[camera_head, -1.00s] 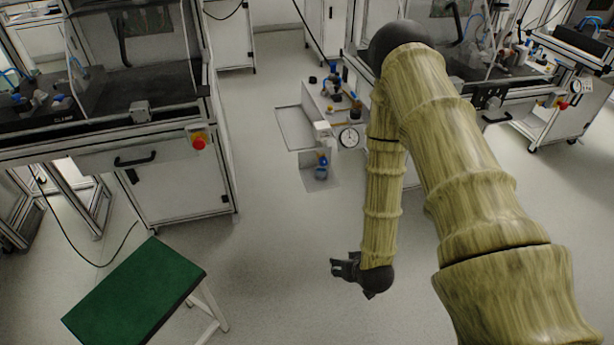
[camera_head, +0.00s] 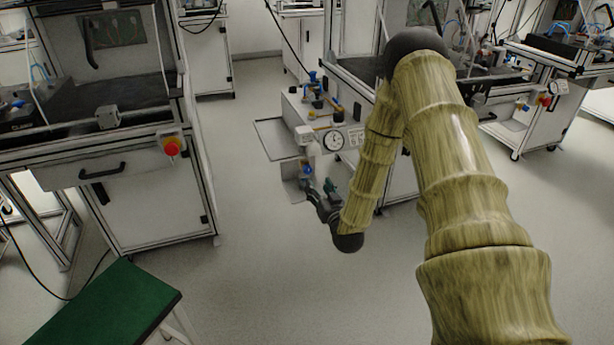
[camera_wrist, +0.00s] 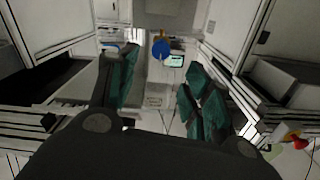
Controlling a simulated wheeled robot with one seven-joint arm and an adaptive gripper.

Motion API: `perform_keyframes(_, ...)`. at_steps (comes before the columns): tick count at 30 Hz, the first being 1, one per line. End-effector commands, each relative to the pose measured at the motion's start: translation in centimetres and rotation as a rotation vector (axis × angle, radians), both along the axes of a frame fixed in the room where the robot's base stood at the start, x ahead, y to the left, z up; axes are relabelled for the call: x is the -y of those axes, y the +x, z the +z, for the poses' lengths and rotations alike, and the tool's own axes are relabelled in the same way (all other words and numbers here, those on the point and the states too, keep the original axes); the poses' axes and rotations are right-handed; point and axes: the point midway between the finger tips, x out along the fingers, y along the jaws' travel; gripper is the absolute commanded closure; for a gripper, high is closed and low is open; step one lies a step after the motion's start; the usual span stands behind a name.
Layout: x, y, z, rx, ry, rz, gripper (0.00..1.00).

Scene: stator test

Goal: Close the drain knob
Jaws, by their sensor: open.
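The small filter unit with a blue part (camera_head: 306,169) hangs low at the front of the white station, under a round gauge (camera_head: 333,141). A drain knob cannot be made out clearly on it. My gripper (camera_head: 317,186) is just below and right of the blue part in the head view, partly in front of the unit. In the wrist view my gripper (camera_wrist: 160,68) is open and empty, its green-padded fingers apart. A round blue part (camera_wrist: 160,47) shows between and beyond the fingertips. I cannot tell the exact distance to it.
A white station with small fittings (camera_head: 310,100) stands behind the unit. A cabinet with a red button (camera_head: 172,146) is at the left. A green-topped stool (camera_head: 110,305) stands at the lower left. The floor (camera_head: 270,270) between them is clear.

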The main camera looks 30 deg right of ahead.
Motion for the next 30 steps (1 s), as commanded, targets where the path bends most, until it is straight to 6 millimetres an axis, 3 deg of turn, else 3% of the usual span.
perform_keyframes(9, 1.1, 5.1, -0.1, 0.001, -0.001, 0.001, 0.51)
perform_keyframes(15, 1.6, 7.4, -0.1, -0.001, 0.0, 0.001, 0.51)
perform_keyframes(29, 1.9, 8.4, 0.0, -0.002, 0.0, 0.001, 0.51)
perform_keyframes(30, 1.9, 8.4, 0.0, -0.002, 0.0, 0.001, 0.54)
